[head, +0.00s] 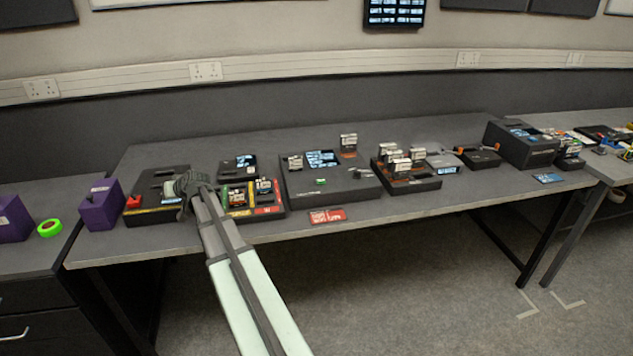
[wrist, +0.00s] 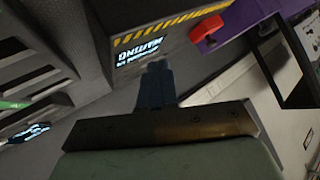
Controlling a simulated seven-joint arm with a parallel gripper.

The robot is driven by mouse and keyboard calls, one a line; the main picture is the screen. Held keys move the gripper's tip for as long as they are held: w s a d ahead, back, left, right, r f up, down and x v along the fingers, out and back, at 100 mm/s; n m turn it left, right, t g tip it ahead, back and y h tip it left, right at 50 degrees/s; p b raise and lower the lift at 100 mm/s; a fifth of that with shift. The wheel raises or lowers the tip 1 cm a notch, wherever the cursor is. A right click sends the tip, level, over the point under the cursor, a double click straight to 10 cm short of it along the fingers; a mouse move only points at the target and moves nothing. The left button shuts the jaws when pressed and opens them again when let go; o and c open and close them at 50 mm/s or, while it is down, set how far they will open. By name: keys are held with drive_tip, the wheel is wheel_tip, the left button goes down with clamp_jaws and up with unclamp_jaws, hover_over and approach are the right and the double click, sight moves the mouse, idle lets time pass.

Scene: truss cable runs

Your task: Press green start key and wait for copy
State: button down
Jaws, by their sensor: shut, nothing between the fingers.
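A small green key (head: 320,181) sits on the front of a flat dark unit (head: 353,191) in the middle of the bench. That unit has a lit screen (head: 322,158). My gripper (head: 184,198) is well left of the key, over a dark device with a red button (head: 133,202). Whether the fingertips touch the device cannot be told. My arm hides part of the device.
Purple boxes (head: 101,205) and green tape (head: 50,228) are at the left. A tray of coloured compartments (head: 267,210) lies between my gripper and the key unit. A red card (head: 327,216) lies at the front edge. Card-holding blocks (head: 425,183) stand to the right.

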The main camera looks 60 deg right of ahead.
drive_tip(key=s+d+r+m, duration=0.1)
drive_tip(key=s+d, duration=0.3)
drive_tip(key=d, duration=0.3)
drive_tip(key=s+d+r+m, duration=0.1)
drive_tip(key=s+d, duration=0.3)
drive_tip(key=d, duration=0.3)
wheel_tip(320, 180, up, 7)
drive_tip(key=m+g+h, duration=0.1)
drive_tip(key=m+g, duration=0.2)
hover_over(323, 181)
drive_tip(key=shift+s+r, duration=0.15)
drive_tip(key=shift+f, duration=4.4)
drive_tip(key=shift+f, duration=0.95)
drive_tip(key=shift+r, duration=0.95)
